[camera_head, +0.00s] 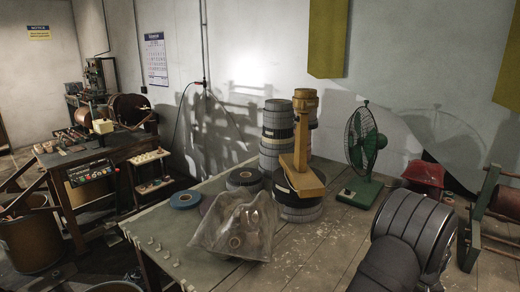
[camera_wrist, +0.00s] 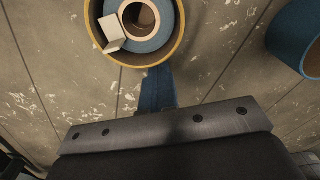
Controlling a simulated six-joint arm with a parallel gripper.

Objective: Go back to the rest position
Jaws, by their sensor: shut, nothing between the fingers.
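My gripper (camera_wrist: 168,122) shows in the wrist view as a wide grey metal edge with dark screws, shut and empty. It is over a worn plank surface. Just beyond it is a round yellow-rimmed holder (camera_wrist: 94,22) with a blue ring and a pale core inside. A white block (camera_wrist: 124,28) lies across its left part. A short blue strip (camera_wrist: 160,88) shows between the holder and the gripper; I cannot tell what it joins to. In the head view my dark arm is at the lower right, and my gripper is not visible there.
A clear plastic-wrapped bundle (camera_head: 237,228) lies on the table (camera_head: 318,250). Behind it are a blue roll (camera_head: 186,199), stacked grey rolls, a yellow stand (camera_head: 302,150) and a green fan (camera_head: 364,140). A blue cylinder (camera_wrist: 296,38) is at the wrist view's right. The table's front middle is fairly clear.

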